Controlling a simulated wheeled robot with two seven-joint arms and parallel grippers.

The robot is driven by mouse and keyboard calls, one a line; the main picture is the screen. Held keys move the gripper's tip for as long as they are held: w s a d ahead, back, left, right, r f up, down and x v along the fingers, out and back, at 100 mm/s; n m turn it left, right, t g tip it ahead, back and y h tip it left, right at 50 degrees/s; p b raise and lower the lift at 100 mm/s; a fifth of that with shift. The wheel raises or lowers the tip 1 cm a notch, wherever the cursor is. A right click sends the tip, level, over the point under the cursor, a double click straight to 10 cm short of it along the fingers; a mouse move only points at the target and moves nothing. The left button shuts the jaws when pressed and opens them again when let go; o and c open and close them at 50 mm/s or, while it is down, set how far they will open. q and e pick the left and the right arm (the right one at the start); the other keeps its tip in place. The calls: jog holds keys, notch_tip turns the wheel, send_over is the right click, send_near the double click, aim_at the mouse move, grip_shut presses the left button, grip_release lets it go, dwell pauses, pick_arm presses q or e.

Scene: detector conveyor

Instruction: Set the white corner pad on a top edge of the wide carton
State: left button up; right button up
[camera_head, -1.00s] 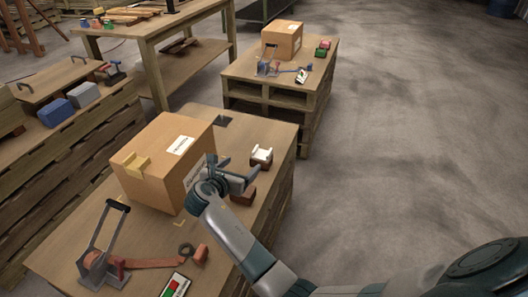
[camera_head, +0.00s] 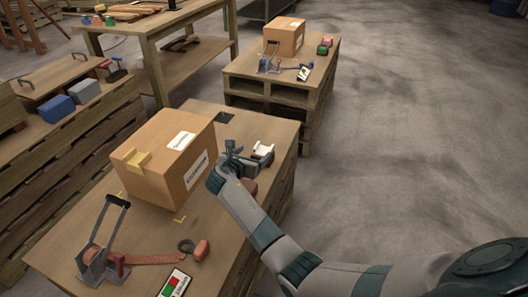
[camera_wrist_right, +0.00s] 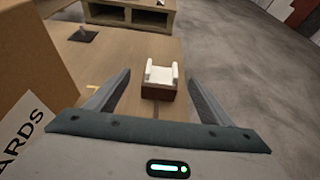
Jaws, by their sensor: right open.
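The wide carton (camera_head: 160,182) stands on the near pallet table, with white labels and a yellowish corner pad (camera_head: 138,162) on its near top edge. The white corner pad (camera_head: 262,151) sits on a small brown block to the right of the carton. In the right wrist view the white pad (camera_wrist_right: 161,74) lies ahead, between the finger lines but beyond the tips. My right gripper (camera_head: 240,157) is open and empty, just left of the pad and apart from it. It also shows in the right wrist view (camera_wrist_right: 157,84). My left gripper is not in view.
A strap tensioner with a black handle (camera_head: 104,250), an orange strap (camera_head: 150,259) and a red-green card (camera_head: 174,284) lie at the table's near end. A dark plate (camera_head: 224,117) lies behind the carton. Another pallet with a smaller carton (camera_head: 284,38) stands farther back.

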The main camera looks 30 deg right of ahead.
aim_at(262, 154)
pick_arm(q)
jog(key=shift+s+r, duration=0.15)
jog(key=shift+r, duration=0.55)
pick_arm(e)
jog(key=shift+x, duration=1.35)
jog(key=shift+d, duration=0.1)
jog(key=shift+w+d+f, duration=0.15)
jog(key=shift+d+f, duration=0.05)
jog(key=b+x, duration=0.1)
jog(key=x, duration=0.2)
jog(key=shift+d+f, duration=0.15)
jog(key=shift+w+d+f, duration=0.1)
jog(key=shift+d+f, duration=0.05)
jog(key=shift+d, duration=0.1)
jog(key=shift+w+d, duration=0.2)
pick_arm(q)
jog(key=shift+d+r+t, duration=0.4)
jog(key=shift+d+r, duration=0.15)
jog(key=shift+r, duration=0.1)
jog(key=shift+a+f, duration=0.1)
